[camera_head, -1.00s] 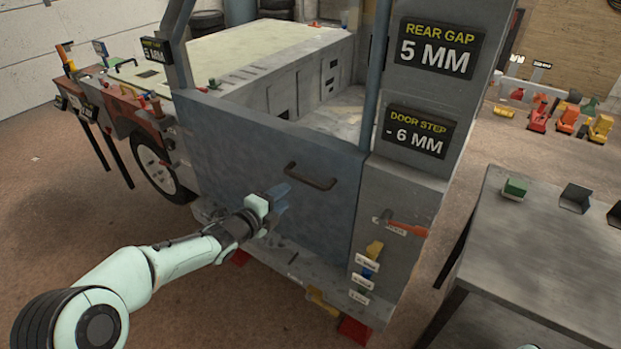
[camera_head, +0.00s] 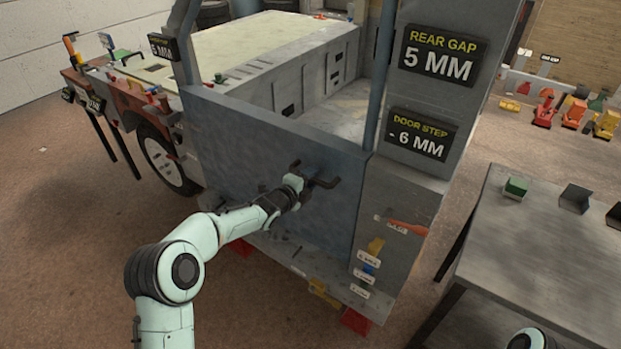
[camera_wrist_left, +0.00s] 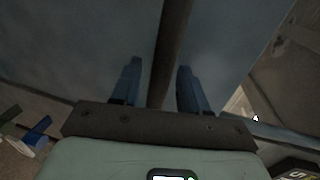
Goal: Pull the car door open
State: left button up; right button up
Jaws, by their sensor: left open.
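The blue-grey car door (camera_head: 235,135) stands in the vehicle's side and looks closed in its frame. Its dark bar handle (camera_head: 328,184) sits on the door's outer face, towards its right side. My left gripper (camera_head: 307,180) is at the handle and partly covers its left part. In the left wrist view the two blue fingers (camera_wrist_left: 157,85) are apart, with the dark handle bar (camera_wrist_left: 173,45) running between them. I cannot tell whether either finger touches the bar. My right gripper is not in view.
Signs on the rear pillar read "REAR GAP 5 MM" (camera_head: 440,55) and "DOOR STEP - 6 MM" (camera_head: 421,134). An orange-handled tool (camera_head: 408,227) is on the panel right of the door. A grey metal table (camera_head: 540,260) stands at the right. Brown floor lies open before the door.

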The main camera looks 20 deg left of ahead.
pick_arm(q)
grip_shut()
jog(key=s+a+m+g+h, duration=0.2)
jog(key=s+a+h, duration=0.1)
jog(key=s+a, duration=0.6)
jog(key=s+a+m+g+h+b, duration=0.1)
jog(key=s+a+m+g+h, duration=0.1)
jog(key=s+a, duration=0.8)
jog(key=s+m+h, duration=0.1)
jog(key=s, duration=0.5)
jog(key=shift+s+r+m, duration=0.15)
jog(key=shift+m, duration=0.15)
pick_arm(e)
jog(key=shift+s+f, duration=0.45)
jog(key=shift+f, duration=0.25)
pick_arm(q)
grip_release()
jog(key=shift+d, duration=0.1)
jog(key=shift+h, duration=0.3)
